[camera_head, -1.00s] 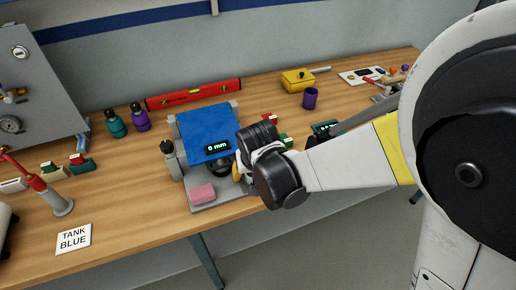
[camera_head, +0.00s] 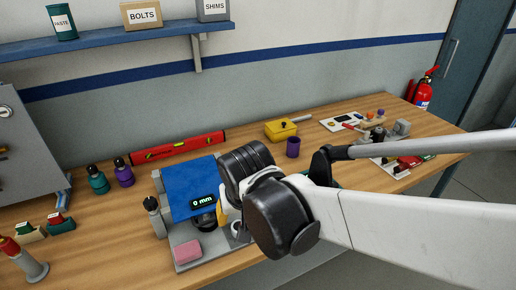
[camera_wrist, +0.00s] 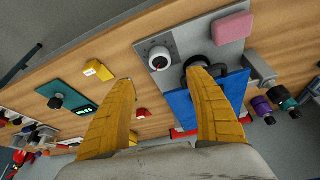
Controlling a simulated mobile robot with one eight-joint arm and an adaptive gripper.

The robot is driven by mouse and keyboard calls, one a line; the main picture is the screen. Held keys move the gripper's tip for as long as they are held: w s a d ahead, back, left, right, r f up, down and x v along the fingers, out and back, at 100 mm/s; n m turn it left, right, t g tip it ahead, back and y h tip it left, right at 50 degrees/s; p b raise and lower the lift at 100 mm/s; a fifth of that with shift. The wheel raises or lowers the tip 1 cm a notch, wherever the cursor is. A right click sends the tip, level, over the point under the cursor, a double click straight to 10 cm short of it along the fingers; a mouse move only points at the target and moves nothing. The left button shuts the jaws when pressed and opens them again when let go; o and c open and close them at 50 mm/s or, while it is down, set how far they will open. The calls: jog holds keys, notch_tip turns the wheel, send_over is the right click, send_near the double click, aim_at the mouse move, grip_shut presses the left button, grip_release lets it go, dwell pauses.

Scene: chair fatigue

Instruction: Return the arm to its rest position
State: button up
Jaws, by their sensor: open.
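My gripper (camera_wrist: 158,105) shows in the wrist view as two yellow fingers set wide apart, with nothing between them but a view of the bench. In the head view my arm reaches in from the right, and its dark wrist joint hides most of the gripper. The gripper is over the front of the bench, beside the blue-topped test stand (camera_head: 190,186). In the wrist view the right finger overlaps the stand's blue plate (camera_wrist: 238,88); I cannot tell whether they touch. The stand's display reads 0 mm. A pink block (camera_head: 187,249) lies on its grey base.
A red level (camera_head: 178,146), teal bottle (camera_head: 98,182), purple bottle (camera_head: 124,175), yellow box (camera_head: 281,130) and purple cup (camera_head: 293,147) stand on the bench. A shelf (camera_head: 110,49) with labelled containers hangs above. A fire extinguisher (camera_head: 423,93) stands at right. Bare wood shows behind the cup.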

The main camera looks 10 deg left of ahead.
jog(key=s+d+r+m+t, duration=0.1)
jog(key=s+d, duration=0.1)
jog(key=d, duration=0.7)
jog(key=s+d+r+m+t+h, duration=0.1)
jog(key=s+d+r, duration=0.1)
jog(key=d, duration=0.7)
jog(key=s+d+r+m+t, duration=0.1)
jog(key=s+d+m, duration=0.1)
jog(key=d, duration=0.7)
jog(key=shift+s+d+r+h, duration=0.3)
jog(key=shift+s+d+r, duration=0.1)
jog(key=shift+s, duration=0.35)
